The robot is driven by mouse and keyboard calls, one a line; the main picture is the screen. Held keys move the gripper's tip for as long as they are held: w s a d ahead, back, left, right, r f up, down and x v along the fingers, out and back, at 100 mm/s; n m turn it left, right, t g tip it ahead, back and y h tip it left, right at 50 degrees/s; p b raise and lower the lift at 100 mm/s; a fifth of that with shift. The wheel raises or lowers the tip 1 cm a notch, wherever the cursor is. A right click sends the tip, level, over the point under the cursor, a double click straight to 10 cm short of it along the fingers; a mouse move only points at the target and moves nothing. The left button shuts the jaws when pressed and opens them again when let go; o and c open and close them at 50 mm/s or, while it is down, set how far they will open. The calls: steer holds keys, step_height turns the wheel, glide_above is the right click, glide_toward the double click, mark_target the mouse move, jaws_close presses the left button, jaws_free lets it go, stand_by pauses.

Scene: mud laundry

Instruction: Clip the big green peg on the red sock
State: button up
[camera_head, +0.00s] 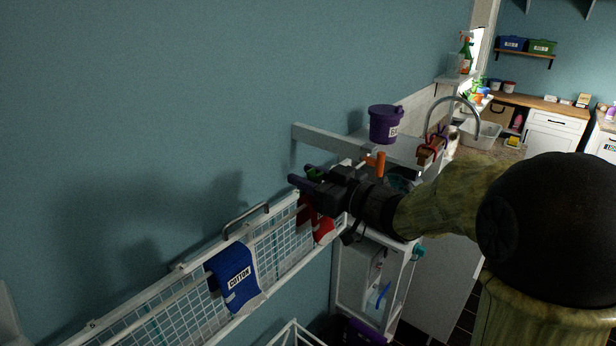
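My gripper (303,178) reaches left over the far end of the wall rack. A small patch of green, which looks like the big green peg (316,173), shows between its dark fingers. Most of the peg is hidden by the fingers, and its jaws cannot be made out. The red sock (323,228) hangs on the rack just below and slightly right of the fingertips, partly covered by my gripper. The gripper appears apart from the sock, above it, though the depth between them is hard to tell.
The white wire rack (187,305) runs along the blue wall, with a metal handle (245,220) above it. A blue sock marked COTTON (237,277) hangs nearer. A purple bucket (384,125) and an orange object (375,163) are behind my gripper. A white shelf unit (338,275) stands below.

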steer(key=shift+o, duration=0.2)
steer(key=b+v, duration=0.5)
steer(key=v, duration=1.2)
steer(key=shift+s+d+f, duration=0.1)
steer(key=shift+d, duration=0.05)
steer(key=w+d+f+m+t+h, duration=0.1)
steer(key=w+d+f+m+h, duration=0.25)
steer(key=f+h, duration=0.3)
steer(key=w+d+f+m+t+h, duration=0.1)
steer(key=w+d+f+m+h, duration=0.2)
steer(key=f+m+h, duration=0.3)
steer(key=s+a+f+g+h, duration=0.1)
steer(key=s+f+g, duration=0.4)
steer(key=s+f, duration=0.3)
steer(key=s+a+f+g, duration=0.2)
steer(key=s+f+g, duration=0.3)
steer(key=s+f, duration=0.2)
steer(key=shift+s+a+f+m+h, duration=0.35)
steer(key=shift+s+f+m, duration=0.1)
steer(key=shift+f, duration=0.2)
